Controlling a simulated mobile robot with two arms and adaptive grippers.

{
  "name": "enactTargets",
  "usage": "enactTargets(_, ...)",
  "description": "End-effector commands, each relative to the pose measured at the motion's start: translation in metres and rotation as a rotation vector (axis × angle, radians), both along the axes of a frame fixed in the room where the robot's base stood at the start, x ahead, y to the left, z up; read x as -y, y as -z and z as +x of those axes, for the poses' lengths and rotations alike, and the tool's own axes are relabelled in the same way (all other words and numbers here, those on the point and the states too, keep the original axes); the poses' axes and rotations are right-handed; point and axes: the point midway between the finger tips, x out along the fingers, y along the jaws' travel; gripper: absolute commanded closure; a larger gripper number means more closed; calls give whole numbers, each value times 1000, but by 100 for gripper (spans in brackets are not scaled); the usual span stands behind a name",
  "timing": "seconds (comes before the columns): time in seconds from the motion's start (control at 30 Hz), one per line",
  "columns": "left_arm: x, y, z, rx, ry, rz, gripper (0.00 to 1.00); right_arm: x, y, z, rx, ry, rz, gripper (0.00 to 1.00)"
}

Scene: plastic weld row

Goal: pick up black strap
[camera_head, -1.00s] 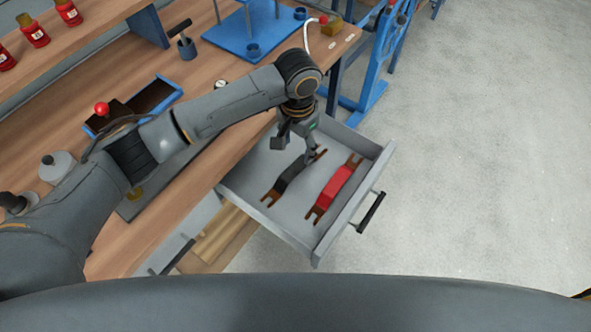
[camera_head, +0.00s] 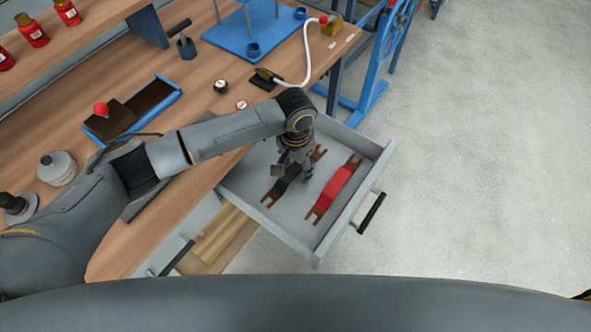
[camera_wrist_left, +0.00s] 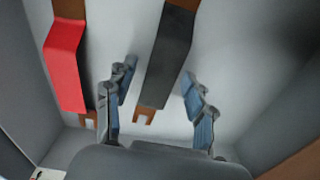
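The black strap (camera_head: 285,182) has brown forked ends and lies in the open grey drawer (camera_head: 247,186). My left gripper (camera_head: 292,170) is over the strap and hides part of it in the head view. In the left wrist view the fingers of my left gripper (camera_wrist_left: 158,98) are spread, with the black strap (camera_wrist_left: 167,60) between and beyond them. Nothing is held, and the fingers look apart from the strap. The red strap (camera_head: 335,188) lies beside the black one, to its right; it also shows in the left wrist view (camera_wrist_left: 66,65). My right gripper is not in view.
The drawer walls stand close around the straps; its handle (camera_head: 370,213) is at the right. The wooden bench (camera_head: 215,105) is to the left, with a blue tray (camera_head: 172,100), a white hose (camera_head: 307,60) and a blue stand (camera_head: 235,42). Open floor lies right.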

Motion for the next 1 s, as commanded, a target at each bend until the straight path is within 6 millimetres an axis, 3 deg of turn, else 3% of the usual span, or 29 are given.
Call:
enactTargets(0.03,0,0,0,0,0,0,62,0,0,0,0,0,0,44)
enactTargets(0.23,0,-1,0,0,0,0,100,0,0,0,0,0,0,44)
enactTargets(0.67,0,-11,1,1,0,-2,100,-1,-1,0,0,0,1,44)
enactTargets(0.83,1,-36,0,2,1,-3,100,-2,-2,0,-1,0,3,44)
enactTargets(1.0,21,-72,-26,2,6,-6,100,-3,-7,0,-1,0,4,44)
